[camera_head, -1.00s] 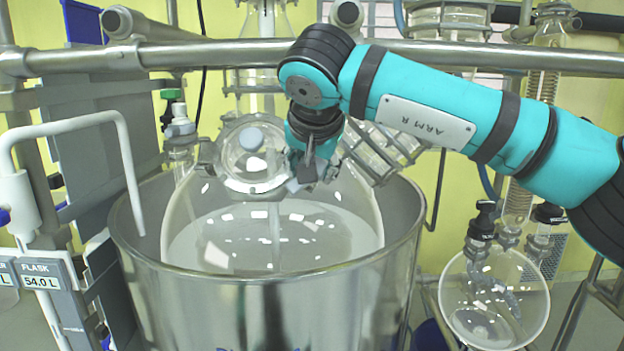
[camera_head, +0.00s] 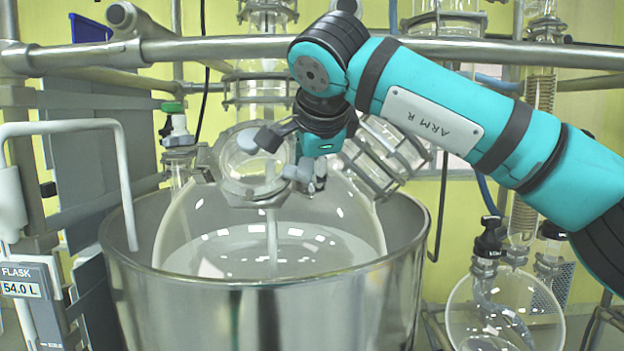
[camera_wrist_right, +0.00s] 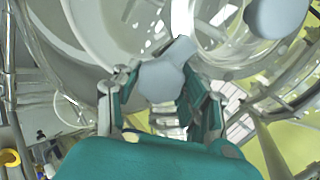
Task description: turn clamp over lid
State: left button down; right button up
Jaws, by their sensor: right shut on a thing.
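The round glass lid (camera_head: 250,178) covers a port on the glass vessel and has a pale grey knob (camera_head: 268,138). The knob also shows at the top right of the right wrist view (camera_wrist_right: 277,17). My right gripper (camera_head: 296,165) is at the right side of the lid. The right wrist view shows its fingers (camera_wrist_right: 160,88) on both sides of the pale grey clamp (camera_wrist_right: 162,78), shut on it. In the head view the clamp (camera_head: 300,172) shows beside the lid's rim, partly hidden by the gripper. My left gripper is not in view.
The glass vessel (camera_head: 190,245) sits in a steel bath (camera_head: 270,315). A horizontal steel rail (camera_head: 220,48) crosses behind my right arm. A clamped glass joint (camera_head: 385,155) is close to the gripper's right. A white bent tube (camera_head: 125,180) stands at left, a round flask (camera_head: 500,310) at lower right.

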jog(key=shift+f+m+b, duration=0.1)
jog(key=shift+m+b, duration=0.45)
jog(key=shift+m, duration=0.55)
jog(key=o, duration=1.2)
jog(key=shift+w, duration=0.1)
jog(key=shift+s+r, duration=0.2)
jog(key=v, duration=1.1)
jog(key=shift+s+d, duration=0.2)
jog(key=shift+s, duration=0.05)
